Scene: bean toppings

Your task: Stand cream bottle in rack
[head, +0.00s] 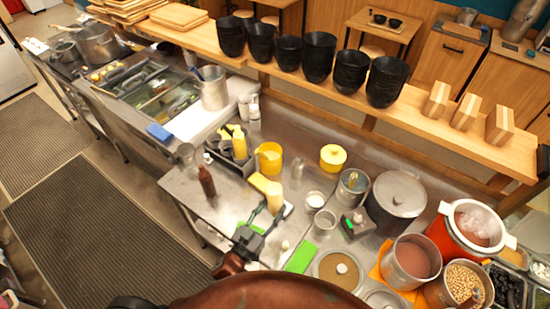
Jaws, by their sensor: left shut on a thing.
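My left gripper (264,212) reaches over the steel counter from the bottom of the head view. It is shut on the cream bottle (270,190), a pale yellow and whitish bottle that looks tilted. The gripper hides part of it. The rack (238,163) is a grey metal holder on the counter, behind and to the left of the held bottle. Yellow-topped bottles (239,146) stand in it. The held bottle is in front of the rack, apparently outside it. My right gripper is not in view.
A dark red-brown bottle (207,181) stands left of the rack. A yellow pitcher (269,158) stands behind the held bottle. A large lidded pot (397,196) and an orange-red cooker (470,228) fill the right. Stacked black bowls (318,57) line the shelf above.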

